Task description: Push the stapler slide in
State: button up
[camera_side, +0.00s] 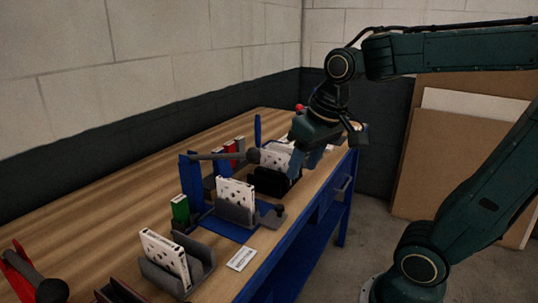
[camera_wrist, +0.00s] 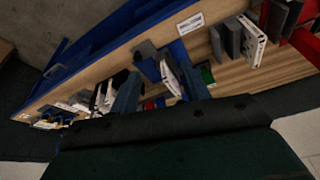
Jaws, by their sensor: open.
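A grey piece with a small dark knob (camera_side: 279,211) sits at the holder's right and seems to be the slide. My gripper (camera_side: 304,163) is open and empty, pointing down beyond the knob, above a black holder. In the wrist view its two blue fingers (camera_wrist: 160,90) are apart, with a white box (camera_wrist: 170,75) visible between them.
A second white box stands in a grey holder (camera_side: 205,262) in front. A white label (camera_side: 241,258) lies near the bench edge. The bench's left rear (camera_side: 110,208) is clear.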

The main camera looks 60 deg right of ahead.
jog(key=s+a+f+n+t, duration=0.1)
jog(key=s+a+n+t, duration=0.1)
jog(key=s, duration=0.4)
jog(key=shift+s+a+f+n+y, duration=0.15)
jog(key=shift+s+a+n+y, duration=0.2)
jog(key=shift+a+n, duration=0.4)
jog(key=shift+a, duration=0.1)
jog(key=shift+w+m, duration=0.1)
jog(key=shift+m, duration=0.15)
jog(key=w+d+f+m+g, duration=0.2)
jog(key=w+d+m, duration=0.2)
jog(key=w+d, duration=0.3)
jog(key=w+d+f+m+g, duration=0.3)
jog(key=w+d, duration=0.4)
jog(key=w, duration=0.3)
jog(key=shift+w+d+m+g, duration=0.25)
jog(key=shift+d+m+g, duration=0.1)
jog(key=shift+m, duration=0.55)
